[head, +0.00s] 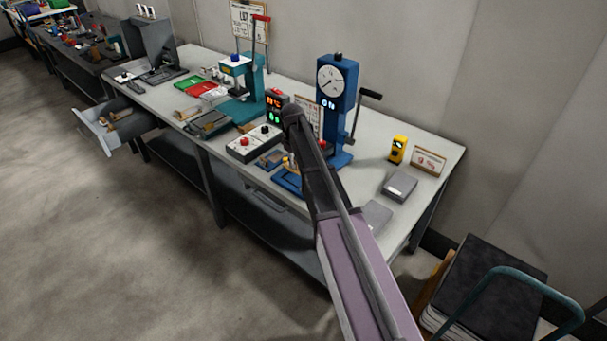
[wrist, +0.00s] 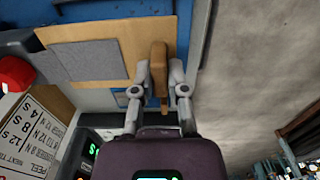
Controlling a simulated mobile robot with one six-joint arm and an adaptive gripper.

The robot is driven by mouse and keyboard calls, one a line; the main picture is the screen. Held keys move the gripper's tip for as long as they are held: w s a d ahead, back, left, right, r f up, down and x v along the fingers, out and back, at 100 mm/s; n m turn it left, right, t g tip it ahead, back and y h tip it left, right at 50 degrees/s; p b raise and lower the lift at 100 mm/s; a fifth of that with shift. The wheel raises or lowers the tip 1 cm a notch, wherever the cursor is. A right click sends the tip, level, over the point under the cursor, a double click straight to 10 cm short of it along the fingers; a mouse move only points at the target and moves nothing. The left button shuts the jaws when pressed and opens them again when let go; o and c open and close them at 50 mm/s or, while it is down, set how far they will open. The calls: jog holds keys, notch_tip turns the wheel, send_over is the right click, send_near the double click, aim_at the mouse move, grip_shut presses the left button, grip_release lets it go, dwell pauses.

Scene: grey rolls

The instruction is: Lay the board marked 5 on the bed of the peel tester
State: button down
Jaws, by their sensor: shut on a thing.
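The peel tester (head: 334,100) is the blue column with a round dial on the bench. Its blue bed (head: 287,184) is partly hidden behind my arm. In the wrist view, a tan board (wrist: 115,42) with a grey square patch (wrist: 88,60) lies over a blue surface. I cannot tell whether it touches that surface. My gripper (wrist: 159,80) is shut on a brown wooden grip (wrist: 159,60) at the board's right edge. No number shows on the board. In the head view, my arm hides most of the gripper.
A control box (head: 254,142) with knobs stands left of the tester. A printed card (wrist: 30,130) and a red knob (wrist: 14,73) are close by on the left. Grey blocks (head: 399,186) and a yellow meter (head: 398,149) lie to the right. The bench front edge is close.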

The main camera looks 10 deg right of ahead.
notch_tip(320, 180, up, 5)
jog(key=p, duration=0.4)
send_over(295, 181)
jog(key=shift+w+f, duration=0.1)
jog(key=shift+f, duration=0.05)
jog(key=shift+f, duration=0.2)
notch_tip(295, 181, down, 6)
jog(key=b, duration=0.6)
jog(key=shift+f+b, duration=1.9)
jog(key=shift+b, duration=0.05)
jog(key=shift+f, duration=0.15)
jog(key=c, duration=0.7)
grip_release()
jog(key=shift+o, duration=0.2)
